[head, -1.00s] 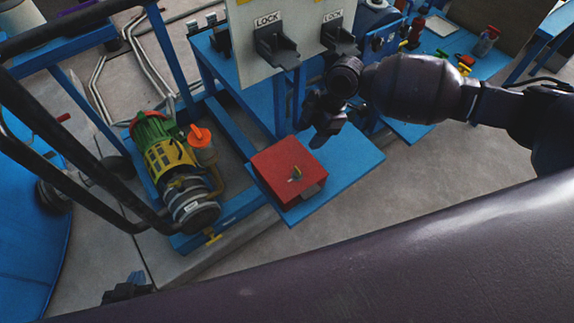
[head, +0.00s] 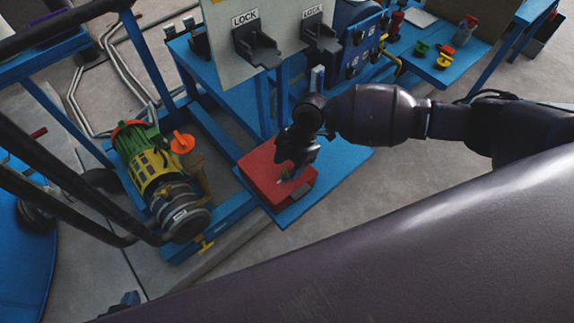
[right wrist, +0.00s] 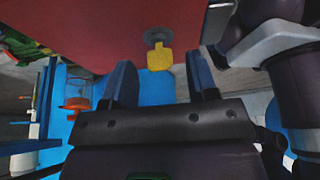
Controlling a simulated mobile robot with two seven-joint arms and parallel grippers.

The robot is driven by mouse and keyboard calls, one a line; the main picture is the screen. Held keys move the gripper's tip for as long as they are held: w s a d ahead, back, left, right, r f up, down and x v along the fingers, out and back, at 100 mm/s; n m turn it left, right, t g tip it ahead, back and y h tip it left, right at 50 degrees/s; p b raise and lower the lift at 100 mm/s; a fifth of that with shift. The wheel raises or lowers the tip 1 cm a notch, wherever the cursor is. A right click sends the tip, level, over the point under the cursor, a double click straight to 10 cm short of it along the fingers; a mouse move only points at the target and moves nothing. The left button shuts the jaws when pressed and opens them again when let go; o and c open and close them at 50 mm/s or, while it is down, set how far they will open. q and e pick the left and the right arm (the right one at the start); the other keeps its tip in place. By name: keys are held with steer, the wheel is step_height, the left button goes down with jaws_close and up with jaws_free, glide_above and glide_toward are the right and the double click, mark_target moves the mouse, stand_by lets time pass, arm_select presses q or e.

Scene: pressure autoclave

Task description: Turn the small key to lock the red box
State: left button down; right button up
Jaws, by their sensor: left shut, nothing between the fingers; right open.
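The red box (head: 262,183) sits on a blue shelf, partly covered by my right gripper in the head view. The small yellow key (right wrist: 159,58) shows in the right wrist view, in a round grey lock (right wrist: 157,37) on the red box face. In the head view the key is mostly hidden behind my gripper. My right gripper (head: 289,172) is over the box. In the right wrist view its fingers (right wrist: 161,78) are open, one on each side of the key's line, with nothing held. My left gripper (head: 129,299) is shut and empty at the lower left, away from the box.
The blue shelf (head: 335,165) has free room right of the box. A green and yellow motor pump (head: 155,170) and an orange-capped cup (head: 182,143) stand to the left. A panel with two LOCK holders (head: 257,45) rises behind.

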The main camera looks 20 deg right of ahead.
steer(key=shift+s+a+f, duration=0.1)
steer(key=shift+a+f, duration=0.1)
steer(key=shift+f, duration=0.3)
arm_select(q)
steer(key=shift+w+d+r, duration=0.1)
steer(key=shift+w+r, duration=0.1)
steer(key=shift+w, duration=0.2)
arm_select(e)
steer(key=c, duration=0.9)
arm_select(q)
steer(key=shift+s, duration=0.15)
